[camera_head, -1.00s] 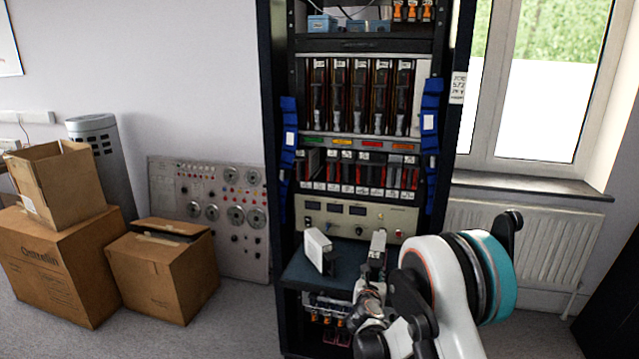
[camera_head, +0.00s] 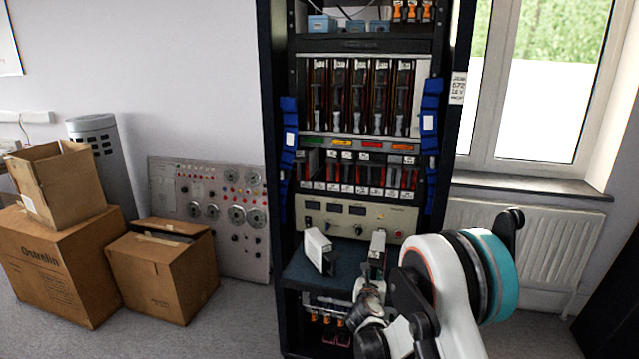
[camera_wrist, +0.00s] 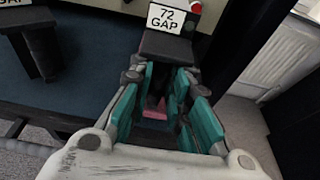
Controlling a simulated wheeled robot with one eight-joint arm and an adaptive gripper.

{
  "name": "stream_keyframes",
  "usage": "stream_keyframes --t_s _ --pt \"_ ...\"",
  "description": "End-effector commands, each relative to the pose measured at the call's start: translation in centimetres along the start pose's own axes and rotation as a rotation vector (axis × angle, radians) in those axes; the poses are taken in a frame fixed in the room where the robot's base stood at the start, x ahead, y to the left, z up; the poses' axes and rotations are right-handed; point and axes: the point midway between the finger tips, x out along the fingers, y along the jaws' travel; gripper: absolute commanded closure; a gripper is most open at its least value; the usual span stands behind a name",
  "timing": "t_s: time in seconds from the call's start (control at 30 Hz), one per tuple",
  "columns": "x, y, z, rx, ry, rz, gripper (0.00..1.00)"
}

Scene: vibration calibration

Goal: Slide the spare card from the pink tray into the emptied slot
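Two pale, upright cards stand on the dark blue shelf (camera_head: 300,268) of the rack in the head view, a left card (camera_head: 318,250) and a right card (camera_head: 377,252). My gripper (camera_head: 368,286) is just in front of the right card. In the wrist view the right card's dark front, labelled "72 GAP" (camera_wrist: 166,18), is at my teal fingertips (camera_wrist: 166,78). Whether they press on its handle is unclear. A small pink patch (camera_wrist: 155,108) shows below, between the fingers; a pinkish item (camera_head: 336,338) also shows low in the rack. I cannot identify either as the tray.
A row of labelled slots (camera_head: 362,174) is above a beige meter panel (camera_head: 358,217). The left card's dark handle (camera_wrist: 42,48) is left of my fingers. Rack posts flank the shelf. Cardboard boxes (camera_head: 165,270) are at left, a radiator (camera_head: 540,245) at right.

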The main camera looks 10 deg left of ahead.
Motion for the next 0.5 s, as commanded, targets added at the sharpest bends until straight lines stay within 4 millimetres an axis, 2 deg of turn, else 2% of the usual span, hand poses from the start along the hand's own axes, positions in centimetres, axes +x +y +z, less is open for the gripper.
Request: stream_keyframes --t_s 0.5 --pt "-0.18 0.01 0.69 0.0 0.0 0.0 1.0"
